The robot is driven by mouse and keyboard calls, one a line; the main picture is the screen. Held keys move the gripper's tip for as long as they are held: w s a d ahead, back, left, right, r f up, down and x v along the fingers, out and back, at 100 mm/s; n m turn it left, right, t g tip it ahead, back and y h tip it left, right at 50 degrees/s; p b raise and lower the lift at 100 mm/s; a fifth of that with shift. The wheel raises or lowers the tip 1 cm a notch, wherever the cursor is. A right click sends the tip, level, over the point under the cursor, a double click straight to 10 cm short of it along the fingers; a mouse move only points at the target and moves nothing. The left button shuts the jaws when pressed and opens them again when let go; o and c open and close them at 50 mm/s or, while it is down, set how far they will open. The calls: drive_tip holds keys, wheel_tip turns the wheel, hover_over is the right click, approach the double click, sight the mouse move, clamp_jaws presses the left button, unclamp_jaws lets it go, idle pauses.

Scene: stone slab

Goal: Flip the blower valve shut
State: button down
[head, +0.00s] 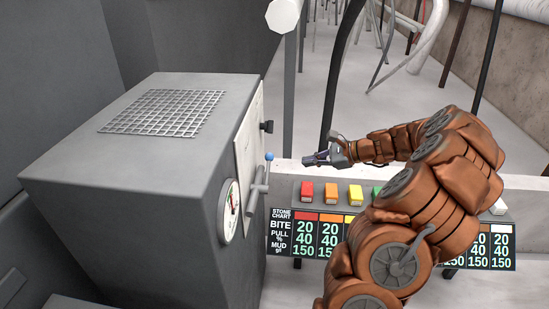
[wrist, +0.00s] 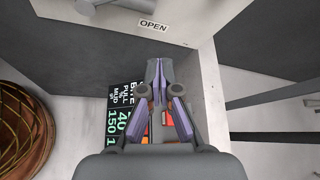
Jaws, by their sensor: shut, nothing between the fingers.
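The blower valve (head: 258,187) is a grey fitting on the right face of a dark grey cabinet. Its lever stands up and ends in a blue ball knob (head: 269,156). My gripper (head: 307,160) is to the right of the knob, with a gap between them in the head view, and points left toward the cabinet. In the wrist view my gripper (wrist: 157,66) has its fingertips together with nothing between them. A white label reading OPEN (wrist: 154,25) lies beyond the fingertips. Part of a grey fitting (wrist: 98,10) shows at the top edge; the blue knob is not visible there.
The cabinet (head: 150,160) carries a round gauge (head: 229,210) and a top grille (head: 165,112). A ledge holds several coloured blocks, including a red one (head: 307,192), above a stone chart (head: 306,235). Posts and pipes (head: 430,40) stand behind.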

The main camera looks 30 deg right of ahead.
drive_tip(key=w+a+f, duration=0.1)
drive_tip(key=w+a, duration=0.5)
drive_tip(key=a, duration=0.1)
drive_tip(key=shift+w+a+p, duration=0.2)
drive_tip(key=shift+w+p, duration=0.15)
drive_tip(key=shift+w, duration=0.05)
idle(0.3)
drive_tip(key=shift+b, duration=0.3)
drive_tip(key=s+a+r+n+t+h+b, duration=0.1)
drive_tip(key=s+a+r+n+t+b, duration=0.1)
drive_tip(key=s+a+r+b, duration=0.3)
drive_tip(key=shift+s+r+n+t+b, duration=0.3)
drive_tip(key=shift+n+t+b, duration=0.1)
drive_tip(key=shift+n+b, duration=0.5)
idle(0.6)
idle(0.5)
